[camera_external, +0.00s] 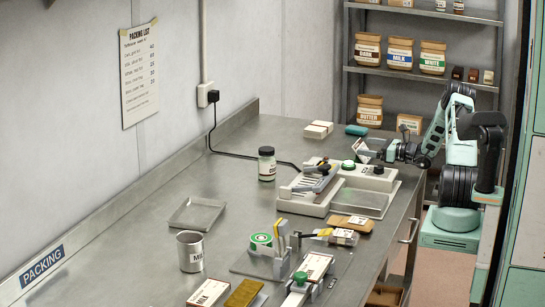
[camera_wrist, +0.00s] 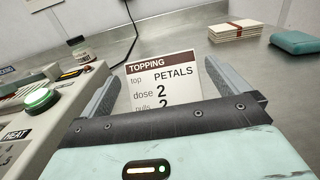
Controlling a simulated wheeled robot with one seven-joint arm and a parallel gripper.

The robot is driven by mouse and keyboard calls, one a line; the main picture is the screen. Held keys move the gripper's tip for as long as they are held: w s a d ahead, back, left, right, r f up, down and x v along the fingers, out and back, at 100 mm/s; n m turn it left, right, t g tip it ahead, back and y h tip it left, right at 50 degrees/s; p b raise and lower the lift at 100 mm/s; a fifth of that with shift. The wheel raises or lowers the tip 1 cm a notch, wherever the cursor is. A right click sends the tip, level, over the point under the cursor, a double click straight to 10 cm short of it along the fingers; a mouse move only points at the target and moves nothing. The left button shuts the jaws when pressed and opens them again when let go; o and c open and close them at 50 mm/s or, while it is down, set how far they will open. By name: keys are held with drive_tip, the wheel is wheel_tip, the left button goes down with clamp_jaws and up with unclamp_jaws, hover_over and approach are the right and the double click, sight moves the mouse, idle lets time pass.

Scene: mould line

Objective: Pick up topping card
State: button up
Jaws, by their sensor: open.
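The topping card (camera_wrist: 161,82) is white with a dark brown header and reads "TOPPING", "top PETALS", "dose 2". In the wrist view it stands between the two grey fingers of my gripper (camera_wrist: 160,74), with its lower part hidden behind the gripper body. The fingers are apart, one on each side of the card, and a gap shows at its left edge. In the external view, the card (camera_external: 363,148) shows as a small tilted white piece at my gripper (camera_external: 376,152), above the back right of the bench. I cannot tell what supports it.
The sealer machine (camera_external: 330,185) with a green button stands close to my gripper, on the left in the wrist view. A stack of banded cards (camera_wrist: 235,31) and a teal block (camera_wrist: 294,42) lie behind. A shelf (camera_external: 400,72) with jars and bags stands beyond the bench.

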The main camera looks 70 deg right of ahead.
sight(359, 144)
drive_tip(key=w+p, duration=0.1)
drive_tip(key=w, duration=0.3)
drive_tip(key=shift+w+r, duration=0.1)
drive_tip(key=shift+w, duration=0.25)
drive_tip(key=c, duration=0.7)
drive_tip(key=shift+c, duration=0.2)
